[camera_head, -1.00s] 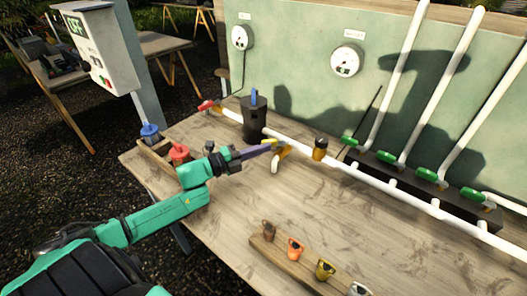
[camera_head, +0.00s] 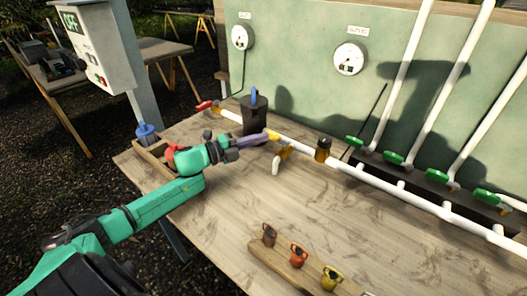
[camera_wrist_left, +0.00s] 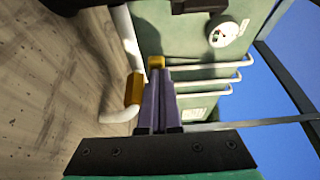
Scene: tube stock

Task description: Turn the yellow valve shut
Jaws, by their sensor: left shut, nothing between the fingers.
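The yellow valve (camera_head: 286,151) sits on the white pipe, above a short white downturned outlet (camera_head: 275,166). Its yellow handle end (camera_head: 273,136) shows just past my fingertips. My left gripper (camera_head: 265,138) has its purple fingers shut together, with nothing between them. The tips are at the handle end; I cannot tell whether they touch it. In the left wrist view the fingers (camera_wrist_left: 158,82) point at a yellow block (camera_wrist_left: 156,62), and the yellow valve body (camera_wrist_left: 134,88) lies just left of them. My right gripper is not in view.
A black container (camera_head: 254,118) with a blue top stands behind the fingers. An amber-topped fitting (camera_head: 322,149) is on the pipe to the right. Green valves (camera_head: 393,157) line the back right. A rack (camera_head: 296,264) of coloured pieces lies in front. The middle tabletop is clear.

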